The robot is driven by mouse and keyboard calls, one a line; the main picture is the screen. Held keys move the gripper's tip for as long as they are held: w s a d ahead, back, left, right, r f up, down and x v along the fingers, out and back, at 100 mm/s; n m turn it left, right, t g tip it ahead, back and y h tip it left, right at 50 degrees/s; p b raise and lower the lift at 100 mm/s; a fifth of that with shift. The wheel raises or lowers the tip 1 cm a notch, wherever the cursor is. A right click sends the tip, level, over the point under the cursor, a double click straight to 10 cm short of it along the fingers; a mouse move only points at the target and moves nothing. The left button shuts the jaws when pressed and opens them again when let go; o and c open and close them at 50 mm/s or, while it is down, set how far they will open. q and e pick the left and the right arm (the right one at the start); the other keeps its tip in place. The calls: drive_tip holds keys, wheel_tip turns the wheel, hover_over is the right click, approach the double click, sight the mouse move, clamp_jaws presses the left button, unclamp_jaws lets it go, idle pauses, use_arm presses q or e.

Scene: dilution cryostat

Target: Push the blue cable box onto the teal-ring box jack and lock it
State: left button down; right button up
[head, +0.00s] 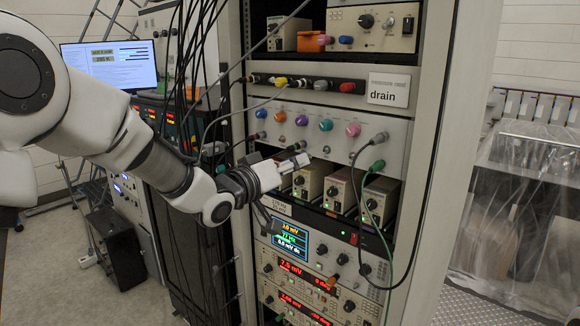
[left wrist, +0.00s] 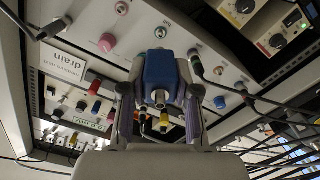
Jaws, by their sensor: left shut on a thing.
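My left gripper (head: 287,167) reaches in from the left in front of the rack, just left of a row of small beige boxes (head: 340,193). In the left wrist view its fingers (left wrist: 160,105) are shut on the blue cable box (left wrist: 160,70). A metal connector end sticks out of the blue box toward the camera. In the head view the blue box cannot be made out clearly at the gripper. A teal round fitting (head: 326,125) shows on the panel above; I cannot tell which beige-box jack has a teal ring. My right gripper is not in view.
Black cables (head: 190,60) hang left of the rack. The rack's pale right post (head: 440,150) bounds the space.

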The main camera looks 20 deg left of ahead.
sight(311, 156)
use_arm(q)
drive_tip(key=x, duration=0.4)
drive_tip(key=shift+a+p, duration=0.1)
drive_tip(key=shift+p, duration=0.25)
drive_tip(key=shift+x, duration=0.85)
drive_tip(key=shift+f, duration=0.1)
drive_tip(key=shift+s, duration=0.15)
drive_tip(key=shift+p+x, duration=0.5)
drive_tip(key=shift+x, duration=0.25)
drive_tip(key=shift+r+p, duration=0.2)
drive_tip(key=shift+p, duration=0.1)
